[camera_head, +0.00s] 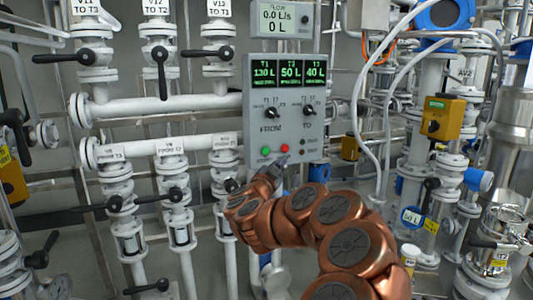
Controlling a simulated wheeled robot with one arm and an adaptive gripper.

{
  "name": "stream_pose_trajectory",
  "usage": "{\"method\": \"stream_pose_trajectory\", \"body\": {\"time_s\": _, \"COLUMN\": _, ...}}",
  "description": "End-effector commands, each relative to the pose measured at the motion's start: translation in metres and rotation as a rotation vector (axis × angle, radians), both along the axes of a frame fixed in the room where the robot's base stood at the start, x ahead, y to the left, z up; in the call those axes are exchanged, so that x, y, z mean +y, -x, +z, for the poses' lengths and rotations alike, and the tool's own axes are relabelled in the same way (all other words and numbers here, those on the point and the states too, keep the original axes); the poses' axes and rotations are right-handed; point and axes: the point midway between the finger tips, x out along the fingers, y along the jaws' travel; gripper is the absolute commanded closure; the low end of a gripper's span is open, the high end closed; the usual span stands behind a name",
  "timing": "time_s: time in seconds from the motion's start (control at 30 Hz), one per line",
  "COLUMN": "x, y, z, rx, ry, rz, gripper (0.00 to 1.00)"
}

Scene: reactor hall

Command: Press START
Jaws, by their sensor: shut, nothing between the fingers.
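A grey control panel (257,118) stands upright in the middle of the view. Near its lower edge are a green button (265,151) on the left and a red button (284,149) to its right. The small lettering by the buttons is too small to read, so I cannot tell START by its label. My gripper (283,160) is shut and empty, its tips just below the red button and to the right of and below the green one. I cannot tell whether the tips touch the panel. My copper-coloured arm covers the area below the panel.
The panel has two selector knobs (271,113) and green displays (290,71) reading 130 L, 50 L and 40 L. A flow meter (278,19) above reads 0 L. White pipes with black-handled valves (159,54) crowd the left. A yellow box (441,118) and more pipework fill the right.

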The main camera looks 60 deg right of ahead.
Motion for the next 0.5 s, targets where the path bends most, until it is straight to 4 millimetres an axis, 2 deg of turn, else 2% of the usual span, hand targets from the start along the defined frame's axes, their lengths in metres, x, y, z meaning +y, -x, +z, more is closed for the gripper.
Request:
{"method": "stream_pose_trajectory", "body": {"time_s": 0.17, "x": -0.006, "y": -0.01, "z": 0.001, "rx": 0.0, "ry": -0.002, "rz": 0.001, "gripper": 1.0}}
{"method": "stream_pose_trajectory", "body": {"time_s": 0.5, "x": -0.028, "y": -0.043, "z": 0.001, "rx": 0.001, "ry": -0.001, "rz": 0.001, "gripper": 1.0}}
